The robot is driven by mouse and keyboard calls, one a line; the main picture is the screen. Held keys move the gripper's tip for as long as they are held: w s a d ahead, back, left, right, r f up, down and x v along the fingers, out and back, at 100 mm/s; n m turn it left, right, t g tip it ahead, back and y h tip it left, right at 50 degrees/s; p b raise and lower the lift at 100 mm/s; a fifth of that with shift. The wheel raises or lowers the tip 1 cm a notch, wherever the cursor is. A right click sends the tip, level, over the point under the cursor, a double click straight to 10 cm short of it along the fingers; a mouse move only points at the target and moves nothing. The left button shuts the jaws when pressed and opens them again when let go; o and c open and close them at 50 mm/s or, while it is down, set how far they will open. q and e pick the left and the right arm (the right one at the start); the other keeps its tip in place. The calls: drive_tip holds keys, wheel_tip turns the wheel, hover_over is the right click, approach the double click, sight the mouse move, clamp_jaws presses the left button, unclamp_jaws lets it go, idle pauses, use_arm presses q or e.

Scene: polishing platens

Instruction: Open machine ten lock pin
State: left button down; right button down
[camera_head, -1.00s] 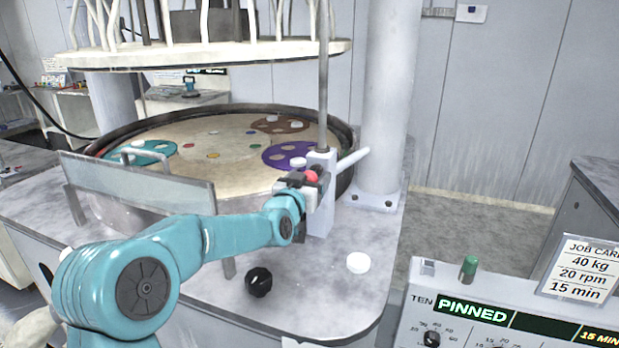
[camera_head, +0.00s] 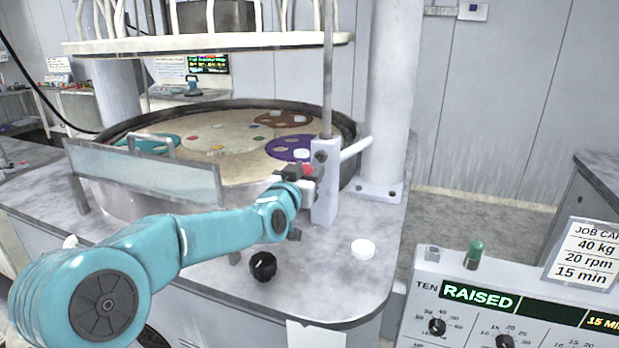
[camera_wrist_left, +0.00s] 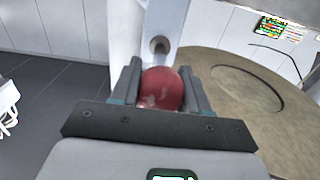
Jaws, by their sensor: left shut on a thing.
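The lock pin's red ball knob (camera_wrist_left: 161,88) sits between the fingers of my left gripper (camera_wrist_left: 160,84) in the left wrist view, and the gripper is shut on it. In the head view the left gripper (camera_head: 303,172) is at the grey pin block (camera_head: 325,180) on the upright rod, and a bit of red shows there. Behind the knob, the wrist view shows a round hole in the pale post (camera_wrist_left: 160,45). The panel display (camera_head: 480,296) beside TEN reads RAISED. My right gripper is not in view.
The round platen (camera_head: 215,140) with coloured carriers lies behind the clear splash guard (camera_head: 150,172). The raised upper plate (camera_head: 210,42) hangs above it. A black knob (camera_head: 263,266) and a white puck (camera_head: 363,249) sit on the bench front. A white column (camera_head: 390,100) stands behind.

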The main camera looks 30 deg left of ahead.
use_arm(q)
drive_tip(key=shift+f, duration=0.35)
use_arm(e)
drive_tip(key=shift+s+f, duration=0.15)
use_arm(q)
drive_tip(key=c, duration=0.8)
unclamp_jaws()
drive_tip(key=shift+s, duration=0.1)
drive_tip(key=shift+c, duration=0.2)
drive_tip(key=o, duration=0.3)
drive_tip(key=shift+s+d+r, duration=0.1)
drive_tip(key=shift+s+r, duration=0.2)
drive_tip(key=shift+r, duration=0.05)
drive_tip(key=shift+w, duration=0.3)
drive_tip(key=shift+s+f, duration=0.15)
drive_tip(key=shift+f, duration=0.05)
drive_tip(key=b+v, duration=0.2)
drive_tip(key=v, duration=1.4)
drive_tip(key=shift+s+b, duration=0.2)
drive_tip(key=shift+b, duration=0.2)
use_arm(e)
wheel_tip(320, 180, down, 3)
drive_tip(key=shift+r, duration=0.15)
